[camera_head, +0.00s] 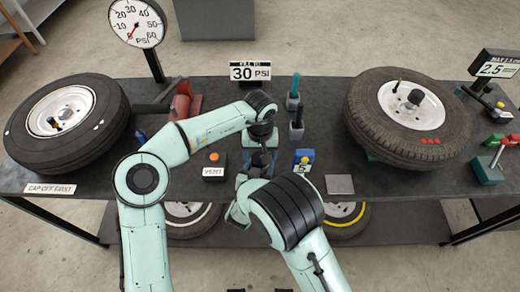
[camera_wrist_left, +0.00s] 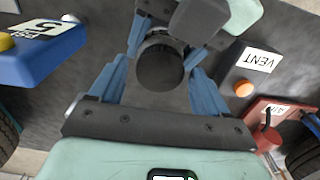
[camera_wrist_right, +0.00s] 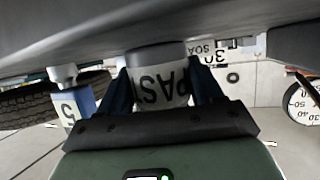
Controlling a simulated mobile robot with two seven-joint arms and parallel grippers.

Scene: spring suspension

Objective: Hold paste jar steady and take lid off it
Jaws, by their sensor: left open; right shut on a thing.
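The paste jar (camera_wrist_right: 160,86) is white with black "PAST" lettering, upright between the blue fingers of my right gripper (camera_wrist_right: 162,82), which is shut on it. Its dark grey lid (camera_wrist_right: 155,55) shows on top in the right wrist view. In the left wrist view the round lid (camera_wrist_left: 160,70) is seen from above. My left gripper (camera_wrist_left: 158,68) is open over it, one blue finger on each side with gaps to the lid. In the head view my left gripper (camera_head: 260,158) points down at the table middle; the jar is hidden there by my arms.
A VENT block with an orange button (camera_head: 214,157) and a blue block marked 5 (camera_head: 304,158) stand close by. Wheels lie at the left (camera_head: 66,120) and right (camera_head: 405,112). A grey plate (camera_head: 340,184) is at the front. A red air tool (camera_head: 184,100) stands further back.

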